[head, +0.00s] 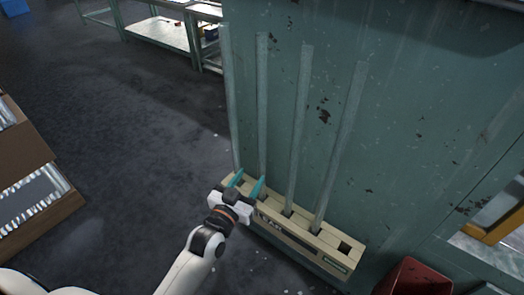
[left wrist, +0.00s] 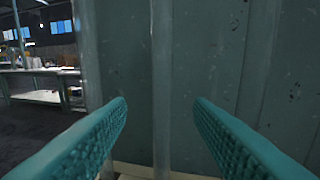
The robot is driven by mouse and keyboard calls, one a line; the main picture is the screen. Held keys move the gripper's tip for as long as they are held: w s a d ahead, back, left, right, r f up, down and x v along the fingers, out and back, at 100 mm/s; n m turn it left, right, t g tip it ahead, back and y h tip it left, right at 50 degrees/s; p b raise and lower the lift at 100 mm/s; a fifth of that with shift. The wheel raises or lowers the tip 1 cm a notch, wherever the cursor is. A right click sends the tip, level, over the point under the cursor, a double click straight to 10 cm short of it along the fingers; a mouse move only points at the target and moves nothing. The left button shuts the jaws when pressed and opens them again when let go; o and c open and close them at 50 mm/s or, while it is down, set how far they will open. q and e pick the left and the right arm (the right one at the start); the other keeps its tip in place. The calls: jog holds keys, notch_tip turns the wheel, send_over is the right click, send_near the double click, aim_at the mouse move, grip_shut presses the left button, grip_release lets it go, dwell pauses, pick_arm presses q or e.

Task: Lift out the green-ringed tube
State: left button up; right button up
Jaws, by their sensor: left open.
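Several clear glass tubes stand upright in a pale wooden rack (head: 300,237) against a green panel. They are the leftmost tube (head: 229,95), the second tube (head: 262,100), the third tube (head: 299,125) and the rightmost tube (head: 341,140). I cannot make out a green ring on any of them. My left gripper (head: 249,181) is open and low, near the rack's left end. In the left wrist view, one tube (left wrist: 161,75) stands upright in the gap between the teal fingers, apart from both. Another tube (left wrist: 88,50) shows behind the left finger. My right gripper is out of view.
The green panel (head: 420,110) rises right behind the rack. A red bin (head: 408,277) stands near the rack's right end. Cardboard boxes (head: 35,180) with glassware are at left. A workbench (head: 160,33) stands at the back. The grey floor between is clear.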

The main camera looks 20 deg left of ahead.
aim_at(260, 165)
pick_arm(q)
jog(key=w, duration=0.3)
jog(key=shift+w+d, duration=0.25)
jog(key=shift+d, duration=0.05)
jog(key=w, duration=0.2)
jog(key=w+b, duration=0.1)
jog(key=w, duration=0.1)
jog(key=shift+w+d+f, duration=0.1)
jog(key=shift+d+f, duration=0.05)
jog(key=shift+d, duration=0.25)
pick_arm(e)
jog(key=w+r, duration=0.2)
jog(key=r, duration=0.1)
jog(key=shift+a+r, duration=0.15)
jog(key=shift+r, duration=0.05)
pick_arm(q)
grip_shut()
